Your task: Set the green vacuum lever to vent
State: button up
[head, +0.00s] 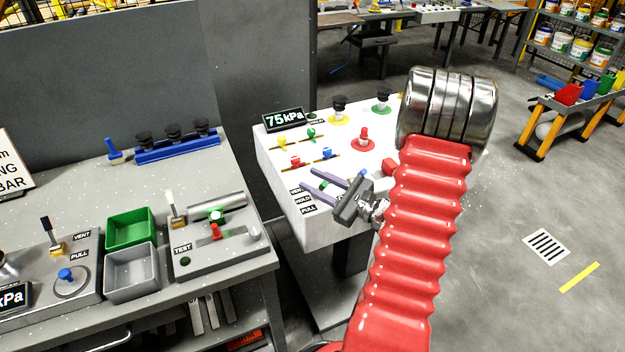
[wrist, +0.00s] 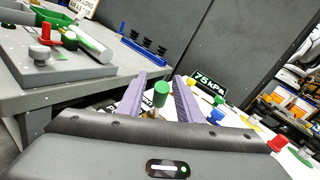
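My gripper (head: 311,182) is at the front left of the white control console (head: 272,152), its two purple fingers apart. In the wrist view a green-capped lever (wrist: 161,95) stands between the fingers of my gripper (wrist: 158,82), with space visible on both sides. In the head view only a bit of the green lever (head: 323,184) shows between the fingers. The VENT (head: 296,191), HOLD (head: 303,200) and PULL labels (head: 308,208) lie beside it on the console. The lever's base and exact setting are hidden.
A display (head: 284,118) reads 75 kPa. Small yellow, green, red and blue levers and a red mushroom button (head: 363,137) stand on the console behind my gripper. A grey bench (head: 185,190) at left holds a test block (head: 205,262) and bins.

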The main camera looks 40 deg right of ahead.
jog(key=shift+w+a, duration=0.15)
jog(key=shift+w, duration=0.45)
jog(key=shift+c, duration=0.3)
grip_shut()
jog(key=shift+d, duration=0.2)
jog(key=shift+a, duration=0.1)
